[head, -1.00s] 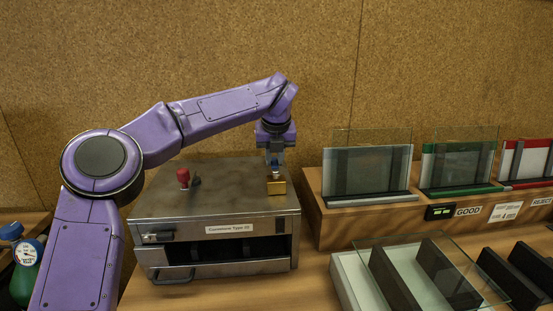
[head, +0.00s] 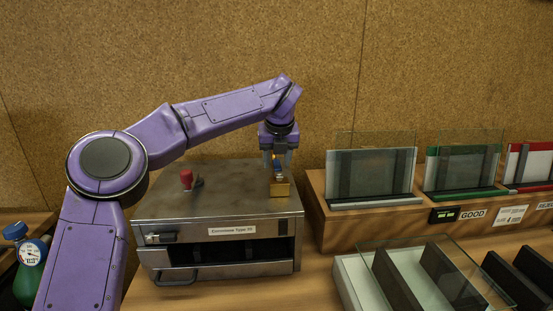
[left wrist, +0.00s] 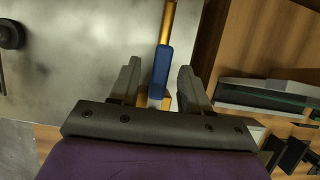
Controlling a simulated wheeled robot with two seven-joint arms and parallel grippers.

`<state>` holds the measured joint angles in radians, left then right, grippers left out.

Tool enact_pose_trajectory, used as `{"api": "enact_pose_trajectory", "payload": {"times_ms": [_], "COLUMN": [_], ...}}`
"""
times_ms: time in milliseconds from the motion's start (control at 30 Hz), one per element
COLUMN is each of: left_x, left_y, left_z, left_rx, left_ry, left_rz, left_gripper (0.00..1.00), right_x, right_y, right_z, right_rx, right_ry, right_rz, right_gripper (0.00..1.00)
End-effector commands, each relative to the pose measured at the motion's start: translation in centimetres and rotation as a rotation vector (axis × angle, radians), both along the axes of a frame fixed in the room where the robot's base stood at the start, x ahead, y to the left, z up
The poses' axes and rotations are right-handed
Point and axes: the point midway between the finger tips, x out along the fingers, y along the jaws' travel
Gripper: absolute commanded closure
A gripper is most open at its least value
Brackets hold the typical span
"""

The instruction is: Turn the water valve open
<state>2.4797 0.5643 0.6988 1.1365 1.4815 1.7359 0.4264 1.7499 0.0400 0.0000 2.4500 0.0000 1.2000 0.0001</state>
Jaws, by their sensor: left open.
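The water valve is a small brass fitting (head: 280,189) with a blue handle (head: 278,167), on the right part of the steel machine's top (head: 225,185). In the left wrist view the blue handle (left wrist: 160,72) lies in line with a brass pipe (left wrist: 167,22). My left gripper (head: 278,164) points down over the valve with its fingers apart. In the left wrist view the blue handle sits between the open fingers of this gripper (left wrist: 159,68), with a gap on each side. My right gripper is not in view.
A red knob (head: 186,178) stands left on the machine top. A wooden rack (head: 340,226) with framed glass panes stands at the right. A glass sheet on dark bars (head: 405,280) lies in front of it. A green bottle with a gauge (head: 30,275) is at far left.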

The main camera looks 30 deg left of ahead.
Motion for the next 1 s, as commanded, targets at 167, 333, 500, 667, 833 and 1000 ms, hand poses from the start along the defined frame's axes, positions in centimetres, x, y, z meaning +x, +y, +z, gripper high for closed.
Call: {"api": "enact_pose_trajectory", "payload": {"times_ms": [167,333,500,667,833,1000], "left_x": [-0.8,-2.0,-2.9,-3.1,-3.1,-3.1], "left_y": [-0.7,-1.7,-2.3,-2.5,-2.5,-2.5], "left_z": [2.6,6.6,9.1,9.7,9.7,9.7], "left_rx": [0.000,0.001,0.001,-0.001,-0.001,0.000], "left_ry": [-0.006,-0.006,-0.003,-0.001,-0.001,-0.002], "left_rz": [0.001,0.001,0.001,0.001,0.001,0.001], "left_gripper": [0.53,0.53,0.53,0.53,0.53,0.53], "right_x": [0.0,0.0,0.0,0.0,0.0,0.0], "right_y": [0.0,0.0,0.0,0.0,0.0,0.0], "right_z": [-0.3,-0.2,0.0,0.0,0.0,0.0], "right_rx": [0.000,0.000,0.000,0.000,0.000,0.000], "right_ry": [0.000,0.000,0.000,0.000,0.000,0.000], "right_rz": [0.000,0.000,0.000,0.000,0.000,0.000], "right_gripper": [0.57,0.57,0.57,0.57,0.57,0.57]}}
